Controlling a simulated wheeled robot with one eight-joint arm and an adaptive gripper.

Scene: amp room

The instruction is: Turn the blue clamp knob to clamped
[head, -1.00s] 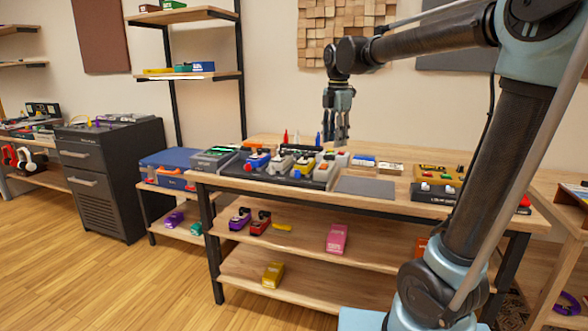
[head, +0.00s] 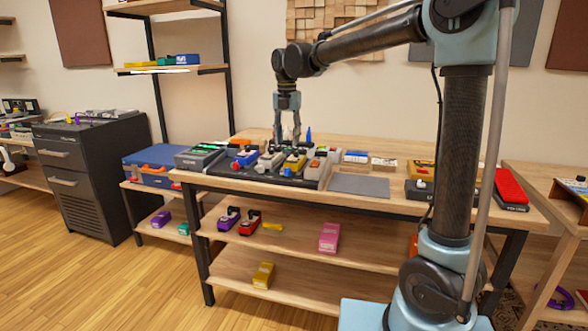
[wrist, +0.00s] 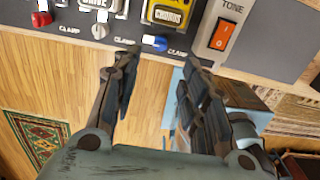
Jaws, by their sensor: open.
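The blue clamp knob (wrist: 158,43) sits on the front edge of a dark pedalboard, beside a CLAMP label and below the yellow CHORUS pedal (wrist: 167,13) in the wrist view. In the head view the knob (head: 288,172) shows small at the board's front. My gripper (wrist: 160,62) is open and empty. Its two fingers stand apart on either side of the knob in the wrist picture; contact cannot be seen. In the head view my gripper (head: 288,140) points down over the pedalboard (head: 270,181).
A red knob (wrist: 41,18) and a white knob (wrist: 99,31) line the same edge to the left. An orange TONE switch (wrist: 222,34) is to the right. A grey mat (head: 358,185) lies bare right of the board. Lower shelves hold several pedals.

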